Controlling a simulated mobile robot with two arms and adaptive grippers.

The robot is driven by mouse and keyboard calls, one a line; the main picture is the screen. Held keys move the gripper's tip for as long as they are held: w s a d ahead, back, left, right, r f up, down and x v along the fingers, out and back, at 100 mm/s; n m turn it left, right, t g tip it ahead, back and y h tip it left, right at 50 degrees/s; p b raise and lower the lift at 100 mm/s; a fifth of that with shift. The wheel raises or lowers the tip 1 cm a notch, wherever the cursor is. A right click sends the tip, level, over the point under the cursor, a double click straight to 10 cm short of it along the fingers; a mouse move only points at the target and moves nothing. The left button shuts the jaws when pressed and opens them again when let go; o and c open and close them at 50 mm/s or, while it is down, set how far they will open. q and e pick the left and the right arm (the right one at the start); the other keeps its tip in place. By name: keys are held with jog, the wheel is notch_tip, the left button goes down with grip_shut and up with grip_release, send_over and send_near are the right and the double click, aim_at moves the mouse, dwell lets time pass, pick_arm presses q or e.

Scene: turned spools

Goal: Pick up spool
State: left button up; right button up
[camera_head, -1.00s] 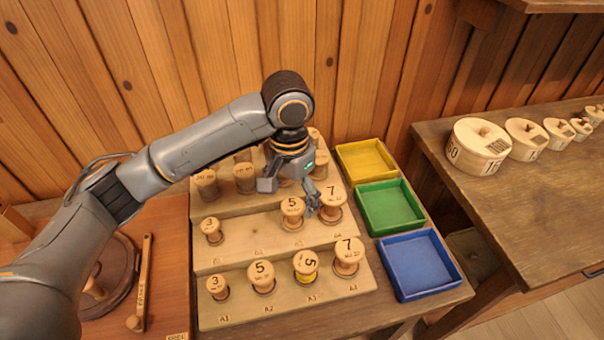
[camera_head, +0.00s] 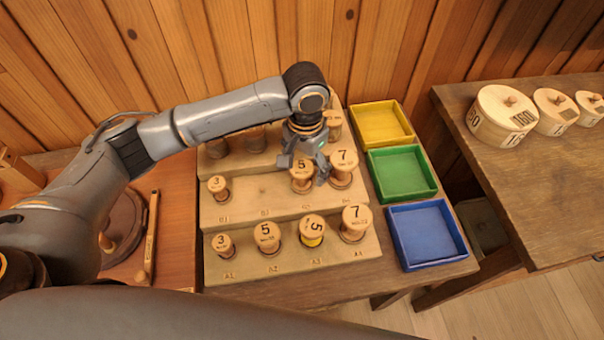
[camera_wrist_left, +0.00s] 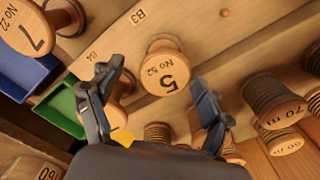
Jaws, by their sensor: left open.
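Wooden spools stand on a stepped wooden rack. A spool marked 7 (camera_head: 342,165) stands just right of the gripper, and a spool marked 3 (camera_head: 218,187) stands at the left of that step. My right gripper is not in view.
The front step holds spools marked 3 (camera_head: 223,243), 5 (camera_head: 268,236), 5 with a yellow band (camera_head: 312,228) and 7 (camera_head: 355,220). Yellow (camera_head: 381,124), green (camera_head: 402,173) and blue (camera_head: 427,236) trays lie empty to the right. More spools stand on the back step.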

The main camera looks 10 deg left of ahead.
aim_at(301, 170)
pick_arm(q)
jog(key=f, duration=0.3)
jog(key=shift+s+a+f+p, duration=0.25)
jog(key=shift+a+f+p, duration=0.1)
jog(key=shift+f, duration=0.45)
jog(key=c, duration=1.2)
jog(key=shift+r, duration=0.1)
jog(key=shift+c, duration=0.2)
